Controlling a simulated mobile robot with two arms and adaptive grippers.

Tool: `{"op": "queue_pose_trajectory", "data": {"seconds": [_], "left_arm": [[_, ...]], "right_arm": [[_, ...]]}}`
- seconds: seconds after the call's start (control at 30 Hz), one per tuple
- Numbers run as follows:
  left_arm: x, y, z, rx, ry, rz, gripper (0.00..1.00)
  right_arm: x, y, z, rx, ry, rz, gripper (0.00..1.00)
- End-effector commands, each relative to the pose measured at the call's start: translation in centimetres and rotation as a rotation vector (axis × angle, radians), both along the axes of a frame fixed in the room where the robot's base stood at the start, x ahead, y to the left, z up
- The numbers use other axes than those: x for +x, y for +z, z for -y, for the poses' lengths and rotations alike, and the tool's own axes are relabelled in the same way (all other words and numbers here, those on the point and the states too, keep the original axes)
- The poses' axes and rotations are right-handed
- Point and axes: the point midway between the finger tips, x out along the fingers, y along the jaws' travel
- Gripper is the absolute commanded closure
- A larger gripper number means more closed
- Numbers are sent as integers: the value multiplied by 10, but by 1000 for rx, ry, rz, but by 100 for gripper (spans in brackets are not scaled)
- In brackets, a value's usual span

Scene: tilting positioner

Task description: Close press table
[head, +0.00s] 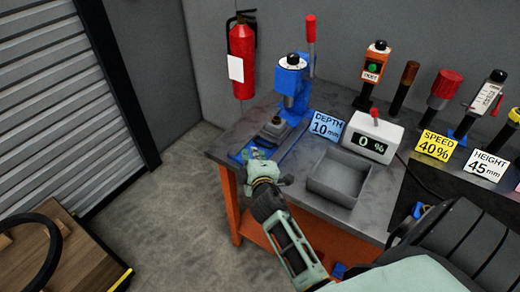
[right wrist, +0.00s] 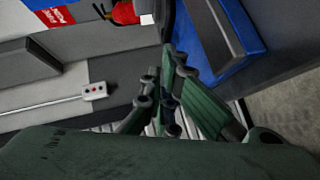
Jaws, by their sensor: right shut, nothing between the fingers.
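The blue press (head: 290,82) stands on the left part of the grey workbench, with a red-gripped lever (head: 310,30) at its upper right. Its blue base (head: 290,141) reaches toward the bench's front left edge and bears a small dark grey block (head: 275,127) below the ram. My right gripper (head: 257,155) is shut and empty at the front end of that base; I cannot tell whether it touches. In the right wrist view the shut fingers (right wrist: 166,90) show beside a blue and grey part of the press (right wrist: 235,30). My left gripper is out of view.
A depth sign (head: 326,126), a percent display box (head: 372,138) and an open grey tray (head: 337,187) stand right of the press. A fire extinguisher (head: 242,60) hangs on the wall behind.

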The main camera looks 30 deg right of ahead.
Motion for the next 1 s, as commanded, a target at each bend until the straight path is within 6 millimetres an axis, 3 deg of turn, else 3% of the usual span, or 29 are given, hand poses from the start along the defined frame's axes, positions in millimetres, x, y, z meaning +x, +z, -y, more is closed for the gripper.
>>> {"op": "queue_pose_trajectory", "data": {"seconds": [0.2,0.67,0.77,1.0], "left_arm": [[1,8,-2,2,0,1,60],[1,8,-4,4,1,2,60],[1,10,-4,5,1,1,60],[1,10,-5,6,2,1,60]], "right_arm": [[6,-8,23,0,-1,-3,100],[8,-11,29,-1,-1,-2,100],[13,-10,42,-6,0,-3,100],[35,-10,94,-5,0,-1,100]]}}
